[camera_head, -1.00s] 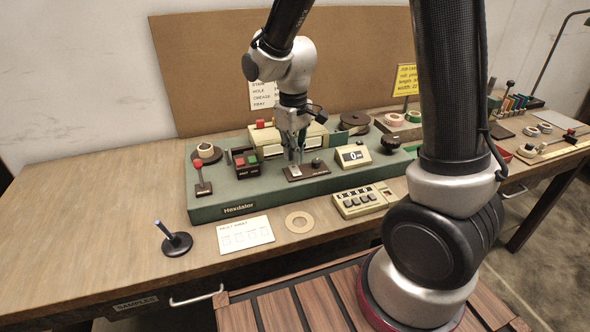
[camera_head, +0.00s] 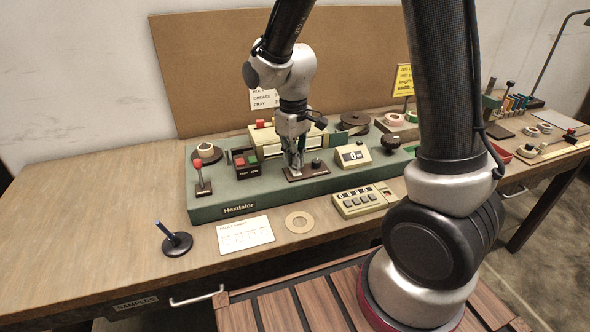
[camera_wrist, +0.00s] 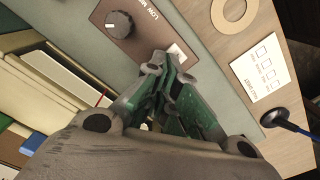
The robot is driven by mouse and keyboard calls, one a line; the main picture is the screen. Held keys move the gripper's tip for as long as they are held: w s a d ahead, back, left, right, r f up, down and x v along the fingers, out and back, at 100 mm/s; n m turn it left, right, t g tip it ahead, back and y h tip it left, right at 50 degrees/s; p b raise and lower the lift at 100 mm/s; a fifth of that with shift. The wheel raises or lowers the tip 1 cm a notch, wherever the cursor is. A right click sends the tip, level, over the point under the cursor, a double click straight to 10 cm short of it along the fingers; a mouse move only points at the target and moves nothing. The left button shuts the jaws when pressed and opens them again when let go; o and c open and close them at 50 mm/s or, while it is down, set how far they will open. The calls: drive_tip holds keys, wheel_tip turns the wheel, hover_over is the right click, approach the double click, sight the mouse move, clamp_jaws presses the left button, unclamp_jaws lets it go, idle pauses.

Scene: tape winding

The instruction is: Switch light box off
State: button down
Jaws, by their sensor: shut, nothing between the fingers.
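A small brown switch plate (camera_head: 309,173) lies on top of the green machine. It carries a round black knob (camera_head: 316,163) and a small pale rocker switch; in the wrist view the knob (camera_wrist: 119,24) stands beside printed lettering and the pale rocker (camera_wrist: 179,50) shows past my fingertips. My gripper (camera_head: 296,168) points down with its fingers together and empty, its tips at the rocker end of the plate. In the wrist view my gripper (camera_wrist: 166,63) partly covers the rocker; I cannot tell whether it touches it. Which way the rocker is tipped is unclear.
The green machine (camera_head: 215,206) also carries a red-knobbed lever (camera_head: 198,167), a red-and-green button box (camera_head: 245,164), a counter (camera_head: 353,156) and a cream box behind my gripper. A keypad box (camera_head: 363,200), cardboard ring (camera_head: 299,222) and blue-handled stand (camera_head: 176,242) sit in front.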

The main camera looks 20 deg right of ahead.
drive_tip(key=shift+f, duration=0.35)
drive_tip(key=shift+r, duration=3.5)
drive_tip(key=s, duration=0.1)
drive_tip(key=s+d+g, duration=0.1)
drive_tip(key=s, duration=0.1)
drive_tip(key=shift+s+d+f+m, duration=0.15)
drive_tip(key=shift+m, duration=0.25)
drive_tip(key=s+d+r+m+t, duration=0.5)
drive_tip(key=s+d+r, duration=0.8)
drive_tip(key=s, duration=0.2)
drive_tip(key=shift+s+d+r, duration=0.25)
drive_tip(key=shift+s, duration=0.1)
